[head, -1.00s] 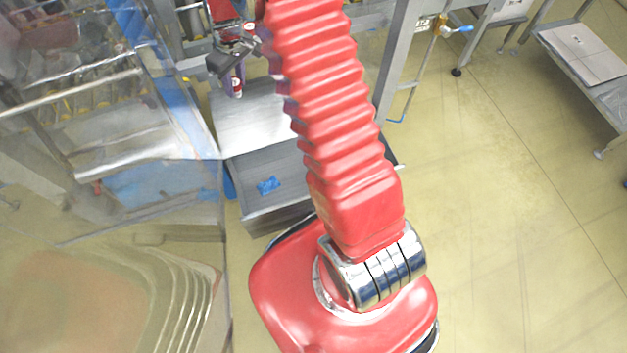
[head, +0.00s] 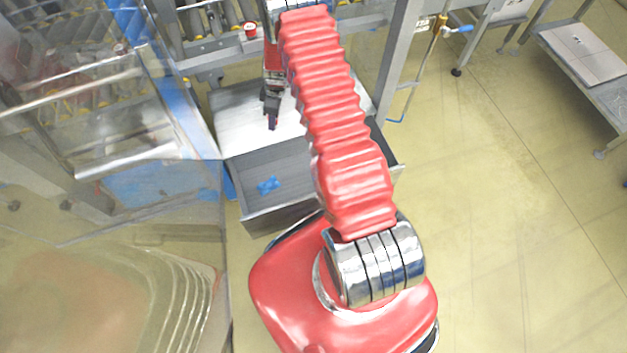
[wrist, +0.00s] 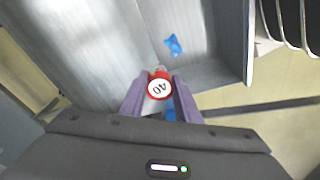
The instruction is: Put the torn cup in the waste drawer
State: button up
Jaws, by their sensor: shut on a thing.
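My gripper (head: 272,120) points down over the bright metal ledge at the back edge of the open grey drawer (head: 262,212). In the wrist view its two purple fingers (wrist: 158,92) are shut on a small cup (wrist: 159,89), whose red-rimmed white round end marked "40" faces the camera. I cannot see a tear from here, and the cup is hard to make out in the head view. The drawer also shows in the wrist view (wrist: 205,75), beyond the cup. A crumpled blue scrap (head: 268,185) lies on its floor.
Another red-topped cup (head: 250,28) stands at the rack behind. The metal ledge (head: 232,115) lies behind the drawer. A clear guard with a blue frame (head: 190,110) stands close on the left. Open floor (head: 500,200) lies to the right.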

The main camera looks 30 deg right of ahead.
jog(key=s+d+f+n, duration=0.3)
jog(key=s+f, duration=0.5)
jog(key=f, duration=0.5)
jog(key=s+d+f+n, duration=0.2)
jog(key=s+d+f, duration=0.2)
jog(key=s+f, duration=0.4)
notch_tip(320, 180, down, 6)
jog(key=shift+d+r+n+g, duration=0.2)
jog(key=shift+r+n+g, duration=0.05)
jog(key=shift+n+g, duration=0.15)
jog(key=shift+s+f, duration=0.1)
jog(key=shift+f, duration=2.85)
jog(key=shift+f, duration=2.05)
jog(key=shift+f, duration=0.6)
